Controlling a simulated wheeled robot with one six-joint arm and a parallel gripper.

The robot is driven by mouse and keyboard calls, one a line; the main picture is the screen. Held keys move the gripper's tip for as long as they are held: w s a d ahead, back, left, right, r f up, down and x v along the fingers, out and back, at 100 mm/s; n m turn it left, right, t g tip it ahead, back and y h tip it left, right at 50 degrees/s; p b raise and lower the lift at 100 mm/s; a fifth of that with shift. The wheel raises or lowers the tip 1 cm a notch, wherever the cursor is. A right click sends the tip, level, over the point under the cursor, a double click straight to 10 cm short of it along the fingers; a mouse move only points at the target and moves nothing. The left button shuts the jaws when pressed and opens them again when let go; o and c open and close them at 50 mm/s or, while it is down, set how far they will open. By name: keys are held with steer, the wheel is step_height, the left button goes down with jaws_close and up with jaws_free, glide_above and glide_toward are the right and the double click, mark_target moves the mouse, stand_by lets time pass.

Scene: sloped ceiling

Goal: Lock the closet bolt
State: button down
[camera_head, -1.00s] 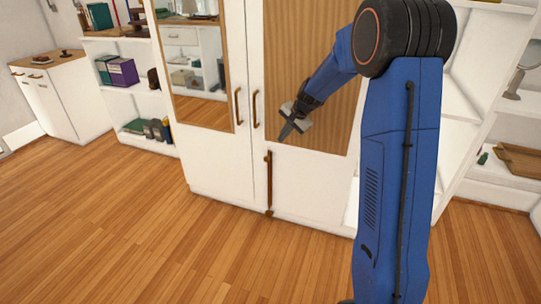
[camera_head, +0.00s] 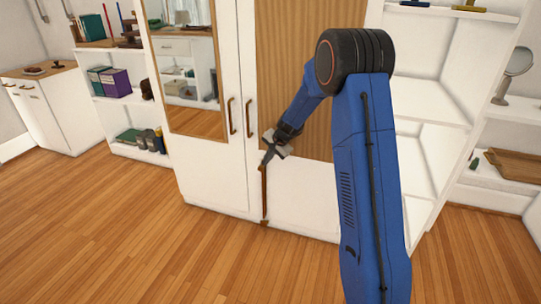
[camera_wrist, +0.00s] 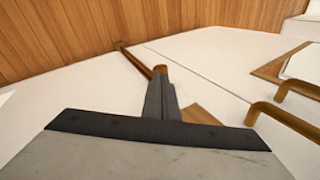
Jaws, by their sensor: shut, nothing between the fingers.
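The closet (camera_head: 300,205) is white, with two doors standing shut. The closet bolt (camera_head: 264,195) is a thin brown upright rod on the lower part of the right door, beside the seam. Its lower end is near the floor. My gripper (camera_head: 265,160) is shut and empty, with its tips at the bolt's upper end. In the wrist view the fingertips (camera_wrist: 161,76) overlap the brown upper end of the bolt (camera_wrist: 138,61). I cannot tell whether they touch it. The fingers hide part of the bolt's top.
Two brown door handles (camera_head: 231,116) (camera_head: 249,118) stick out above the bolt, near my gripper; they also show in the wrist view (camera_wrist: 290,121). A mirror panel (camera_head: 190,80) is on the left door. Open shelves (camera_head: 470,190) stand at the right. The wooden floor (camera_head: 120,240) in front is clear.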

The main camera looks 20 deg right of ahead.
mark_target(264, 172)
steer(key=shift+x, duration=1.4)
steer(key=shift+f, duration=2.5)
steer(key=shift+s, duration=0.1)
steer(key=v, duration=1.4)
steer(key=shift+r, duration=0.15)
